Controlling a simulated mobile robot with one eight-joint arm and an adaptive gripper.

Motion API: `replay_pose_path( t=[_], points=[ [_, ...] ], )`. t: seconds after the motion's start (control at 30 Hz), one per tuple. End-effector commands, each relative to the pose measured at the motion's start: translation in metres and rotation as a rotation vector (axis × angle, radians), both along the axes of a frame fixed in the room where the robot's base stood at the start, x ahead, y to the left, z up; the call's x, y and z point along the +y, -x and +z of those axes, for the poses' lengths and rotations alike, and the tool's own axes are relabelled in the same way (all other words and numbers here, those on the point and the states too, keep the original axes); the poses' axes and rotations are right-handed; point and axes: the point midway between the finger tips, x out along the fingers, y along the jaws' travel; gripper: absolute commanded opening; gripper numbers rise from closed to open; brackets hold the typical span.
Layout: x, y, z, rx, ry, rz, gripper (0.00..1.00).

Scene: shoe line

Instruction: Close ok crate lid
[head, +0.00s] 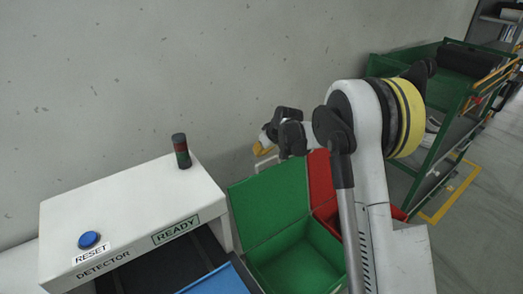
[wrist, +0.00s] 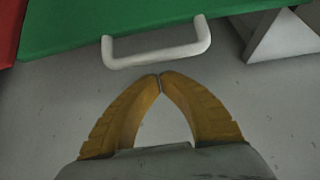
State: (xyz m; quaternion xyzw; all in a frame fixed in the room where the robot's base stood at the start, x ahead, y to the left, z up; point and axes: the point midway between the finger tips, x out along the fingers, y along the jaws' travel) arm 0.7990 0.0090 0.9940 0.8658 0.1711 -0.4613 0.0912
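The green crate (head: 297,262) stands open beside the detector, and its inside looks empty where I can see it. Its green lid (head: 268,207) is raised and tilted back toward the wall. In the wrist view the green lid (wrist: 180,17) crosses the top, with a white bar handle (wrist: 157,52) on it. My gripper (head: 263,149) is behind the lid's upper edge. Its yellow fingers (wrist: 160,81) meet at the tips with nothing between them, just short of the handle and apart from it in the picture.
A red crate lid (head: 321,176) stands open right beside the green one. The white detector (head: 135,215) with a blue reset button (head: 89,240) and a signal lamp (head: 181,150) is at left. A blue tray (head: 215,281) lies at its opening. A green rack (head: 432,130) stands at right.

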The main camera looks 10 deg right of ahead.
Motion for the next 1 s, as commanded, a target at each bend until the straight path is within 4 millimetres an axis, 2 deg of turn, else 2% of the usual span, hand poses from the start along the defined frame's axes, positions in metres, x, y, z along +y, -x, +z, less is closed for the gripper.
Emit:
replay_pose_path(
  t=[0.03, 0.2, 0.77, 1.0],
  points=[
    [-0.003, 0.008, 0.0, 0.0, -0.001, -0.001, 0.0],
    [-0.008, 0.021, 0.002, 0.0, -0.001, -0.001, 0.0],
    [-0.012, 0.028, 0.005, -0.014, -0.005, -0.001, 0.0],
    [-0.024, 0.057, 0.012, -0.103, -0.043, -0.003, 0.0]
  ],
)
